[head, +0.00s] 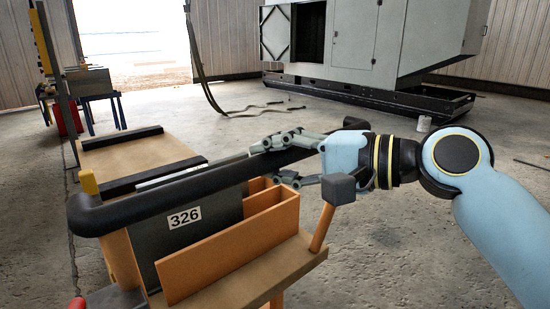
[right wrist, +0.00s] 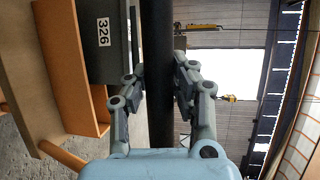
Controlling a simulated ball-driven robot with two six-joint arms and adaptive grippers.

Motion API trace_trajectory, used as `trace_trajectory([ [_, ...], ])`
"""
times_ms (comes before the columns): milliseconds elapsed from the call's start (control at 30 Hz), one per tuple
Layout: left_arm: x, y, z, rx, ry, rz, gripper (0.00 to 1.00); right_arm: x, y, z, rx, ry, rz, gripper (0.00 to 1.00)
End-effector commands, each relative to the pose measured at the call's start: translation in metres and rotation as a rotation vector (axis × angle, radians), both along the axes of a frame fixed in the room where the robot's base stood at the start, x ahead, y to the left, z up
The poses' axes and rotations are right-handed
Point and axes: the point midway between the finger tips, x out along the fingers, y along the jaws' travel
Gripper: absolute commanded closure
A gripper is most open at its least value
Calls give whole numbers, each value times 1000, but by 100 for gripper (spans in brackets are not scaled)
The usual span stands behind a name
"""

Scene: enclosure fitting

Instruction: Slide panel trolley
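The panel trolley (head: 135,155) has a wooden deck, black rails and an orange tray (head: 235,248) at its near end. A black handle bar (head: 165,196) runs across this end. A dark grey part with a white label "326" (head: 184,218) stands upright beside the tray; the label also shows in the right wrist view (right wrist: 103,32). My right gripper (head: 265,160) comes from the right, with one finger on each side of the handle bar. In the right wrist view, the fingers (right wrist: 158,75) close in against the bar (right wrist: 158,30). My left gripper is out of view.
A large grey enclosure (head: 355,45) on a black skid stands at the back right. A strap (head: 203,85) hangs down and trails on the floor. A bench (head: 90,82) stands at the left back. Concrete floor (head: 390,250) is clear right of the trolley.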

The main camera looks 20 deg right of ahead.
Motion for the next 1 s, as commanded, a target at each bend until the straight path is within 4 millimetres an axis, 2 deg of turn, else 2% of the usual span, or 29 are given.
trace_trajectory([
  [33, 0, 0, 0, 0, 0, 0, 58, 0, 0, -1, -1, 1, 0, 90],
  [100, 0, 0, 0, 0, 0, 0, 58, 0, 0, -1, -2, 2, 0, 99],
  [133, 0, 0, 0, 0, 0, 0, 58, 0, 0, -1, -2, 2, 0, 100],
  [467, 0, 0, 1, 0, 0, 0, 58, 0, 0, -1, -3, 3, 0, 100],
  [733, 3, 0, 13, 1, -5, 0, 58, 15, 5, 1, -1, 1, -2, 100],
  [967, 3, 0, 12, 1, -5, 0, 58, 15, 5, -1, -5, 0, -1, 100],
  [1000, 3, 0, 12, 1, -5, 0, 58, 15, 5, -1, -4, 0, 0, 77],
])
